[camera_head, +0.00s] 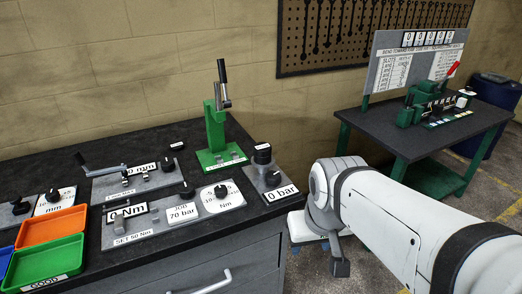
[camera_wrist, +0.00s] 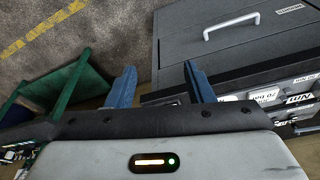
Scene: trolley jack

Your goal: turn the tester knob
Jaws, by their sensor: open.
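Several black knobs sit on grey instrument plates on the dark bench in the head view; I cannot tell for sure which is the tester knob. One knob (camera_head: 221,191) stands on a white dial plate marked Nm. Others are on the "0 bar" unit (camera_head: 281,193), at its top (camera_head: 262,153), and on the mm unit (camera_head: 167,164). The "0 Nm" unit (camera_head: 127,214) has a "SET 50 Nm" label below it. My gripper (camera_wrist: 159,66) is open and empty in the wrist view, its two blue fingers wide apart, clear of every knob.
A green lever press (camera_head: 216,135) stands at the back of the bench. Orange (camera_head: 52,226) and green (camera_head: 47,262) bins are at the left. A green-legged table (camera_head: 424,133) is at the right. A drawer handle (camera_wrist: 231,25) shows in the wrist view.

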